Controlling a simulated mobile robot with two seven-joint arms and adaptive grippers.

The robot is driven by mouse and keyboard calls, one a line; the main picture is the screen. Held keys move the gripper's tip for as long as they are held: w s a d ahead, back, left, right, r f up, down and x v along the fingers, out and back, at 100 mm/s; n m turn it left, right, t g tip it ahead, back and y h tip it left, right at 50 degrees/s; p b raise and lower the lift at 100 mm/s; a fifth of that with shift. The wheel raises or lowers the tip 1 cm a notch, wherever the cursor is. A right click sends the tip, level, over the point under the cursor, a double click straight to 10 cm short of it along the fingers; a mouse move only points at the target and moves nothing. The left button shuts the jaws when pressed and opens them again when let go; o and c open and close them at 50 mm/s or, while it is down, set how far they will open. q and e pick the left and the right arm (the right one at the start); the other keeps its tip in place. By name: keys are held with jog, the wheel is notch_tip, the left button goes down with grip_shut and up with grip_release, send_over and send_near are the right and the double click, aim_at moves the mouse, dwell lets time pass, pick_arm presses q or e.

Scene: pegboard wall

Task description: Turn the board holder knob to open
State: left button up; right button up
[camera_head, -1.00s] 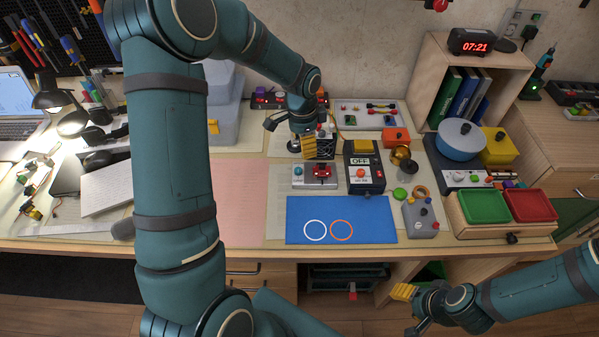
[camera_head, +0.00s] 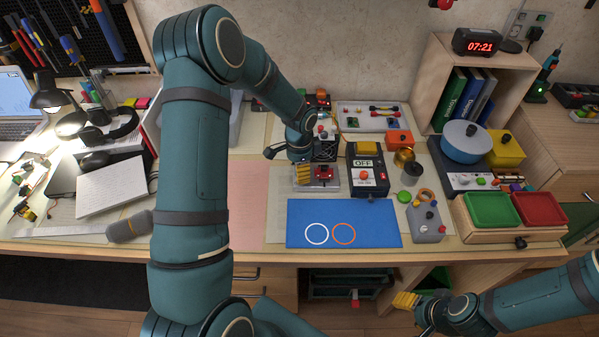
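The small grey board holder (camera_head: 332,184) sits on the bench just behind the blue mat. Its red part (camera_head: 323,172) shows on its right side, while its left side is hidden behind my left gripper's fingers. My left gripper (camera_head: 303,174) points down with its yellow fingertips over the left part of the holder. I cannot tell whether they touch it, nor how far apart the fingers are. My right gripper (camera_head: 405,300) hangs in front of the bench's front edge, away from the holder. Its finger gap is not clear, and I see nothing held in it.
A black box marked OFF (camera_head: 367,178) stands just right of the holder. A grey box with knobs (camera_head: 427,221) and green (camera_head: 490,209) and red (camera_head: 538,209) trays stand further right. The blue mat (camera_head: 375,219) is bare apart from two printed rings.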

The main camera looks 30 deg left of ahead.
pick_arm(q)
jog(key=shift+f, duration=0.4)
grip_shut()
